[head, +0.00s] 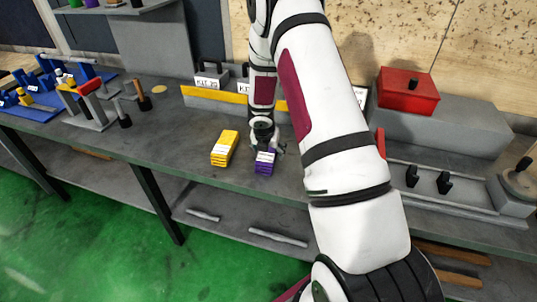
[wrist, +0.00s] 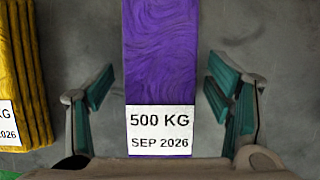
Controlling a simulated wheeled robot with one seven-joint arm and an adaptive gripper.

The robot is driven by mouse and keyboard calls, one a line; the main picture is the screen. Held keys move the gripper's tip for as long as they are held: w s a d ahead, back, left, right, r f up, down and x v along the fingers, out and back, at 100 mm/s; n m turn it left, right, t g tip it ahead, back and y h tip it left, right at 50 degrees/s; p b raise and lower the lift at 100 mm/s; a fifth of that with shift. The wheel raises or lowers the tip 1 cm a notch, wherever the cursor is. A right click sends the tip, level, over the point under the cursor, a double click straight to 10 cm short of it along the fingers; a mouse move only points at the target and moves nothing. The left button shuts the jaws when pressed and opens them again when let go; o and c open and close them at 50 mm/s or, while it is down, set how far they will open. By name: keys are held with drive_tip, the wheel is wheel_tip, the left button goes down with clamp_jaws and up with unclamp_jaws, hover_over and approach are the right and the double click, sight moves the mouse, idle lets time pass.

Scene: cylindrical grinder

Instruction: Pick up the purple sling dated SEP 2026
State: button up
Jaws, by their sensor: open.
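The purple sling (head: 264,168) lies folded on the grey bench near its front edge. In the wrist view the purple sling (wrist: 160,60) carries a white label reading "500 KG SEP 2026". My gripper (head: 265,148) is over it, pointing down. In the wrist view my gripper (wrist: 164,105) is open, with one green-padded finger on each side of the sling and a gap on both sides. I cannot tell whether the fingertips have reached the bench.
A yellow sling (head: 224,148) lies just left of the purple one; its label shows partly in the wrist view (wrist: 8,122). A yellow-fronted rack (head: 214,95) with kit labels stands behind. A red box (head: 407,90) sits on a grey block at right. Tools stand at left.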

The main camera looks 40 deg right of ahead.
drive_tip(key=c, duration=1.3)
drive_tip(key=shift+c, duration=1)
drive_tip(key=shift+r, duration=0.15)
